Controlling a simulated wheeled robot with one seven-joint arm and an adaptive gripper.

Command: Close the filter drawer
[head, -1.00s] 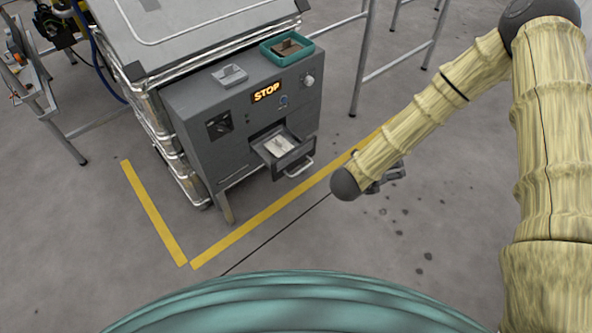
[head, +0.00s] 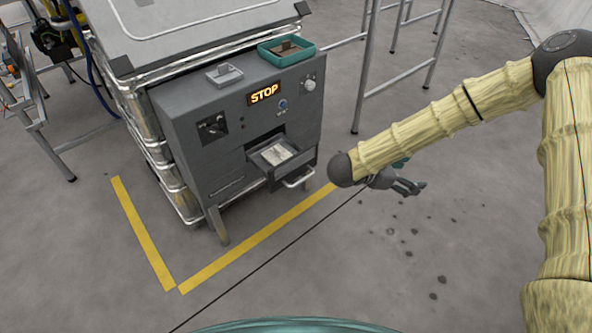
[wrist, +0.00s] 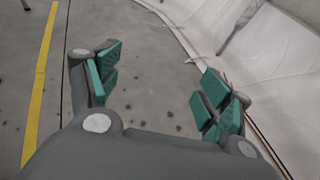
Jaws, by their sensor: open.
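The filter drawer (head: 277,153) is pulled out of the front of the grey control cabinet (head: 225,165). A pale filter lies in it, and a light bar handle (head: 298,178) is on its front. My gripper (head: 412,186) is to the right of the drawer in the head view, pointing right, away from the cabinet, and holds nothing. In the wrist view my gripper (wrist: 158,92) has its teal-padded fingers spread wide over bare floor. The drawer does not show in the wrist view.
A lit STOP display (head: 264,92), a black switch (head: 212,128) and a knob (head: 309,84) are on the cabinet front. A teal tray (head: 286,52) sits on its top. Yellow floor tape (head: 250,243) runs before it. Metal frames (head: 400,75) stand behind right.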

